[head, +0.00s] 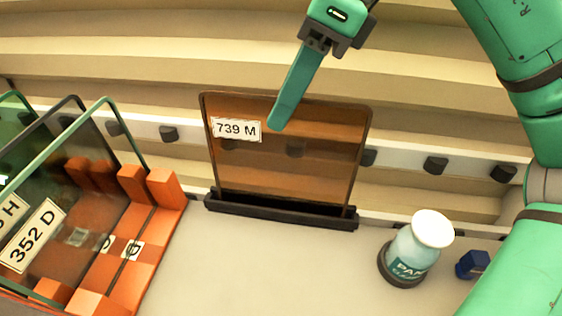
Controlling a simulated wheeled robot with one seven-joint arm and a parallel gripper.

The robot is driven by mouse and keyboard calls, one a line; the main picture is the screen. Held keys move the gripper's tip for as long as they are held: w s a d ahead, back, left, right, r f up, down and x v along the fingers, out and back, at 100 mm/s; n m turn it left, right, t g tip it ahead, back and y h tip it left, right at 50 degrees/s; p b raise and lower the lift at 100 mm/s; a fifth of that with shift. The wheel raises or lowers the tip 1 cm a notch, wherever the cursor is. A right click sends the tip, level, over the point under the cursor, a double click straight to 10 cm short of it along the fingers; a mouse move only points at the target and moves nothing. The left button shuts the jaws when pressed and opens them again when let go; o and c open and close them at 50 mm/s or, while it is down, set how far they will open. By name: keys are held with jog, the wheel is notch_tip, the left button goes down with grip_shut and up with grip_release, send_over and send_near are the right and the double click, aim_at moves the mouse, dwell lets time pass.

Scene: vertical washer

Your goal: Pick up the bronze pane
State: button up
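The bronze pane (290,165) is a brown see-through sheet with rounded upper corners and a white label reading "739 M" at its upper left. It stands upright in a long dark holder (280,211) at the back of the light work surface. My gripper (277,118) comes down from the top centre, and its long green finger overlaps the pane's top edge in the picture. Only one finger shows clearly, so its opening is hidden. I cannot tell whether it touches the pane.
An orange rack (148,240) at the left holds several panes, one labelled "352 D" (35,237). A jar (411,252) with a white lid stands at the right, next to a small blue object (472,264). The surface before the holder is clear. A rail with dark knobs runs behind.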

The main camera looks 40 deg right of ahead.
jog(key=shift+w+a+f, duration=0.2)
jog(key=shift+f, duration=0.35)
jog(key=shift+f, duration=0.25)
dwell(0.4)
grip_shut()
dwell(1.2)
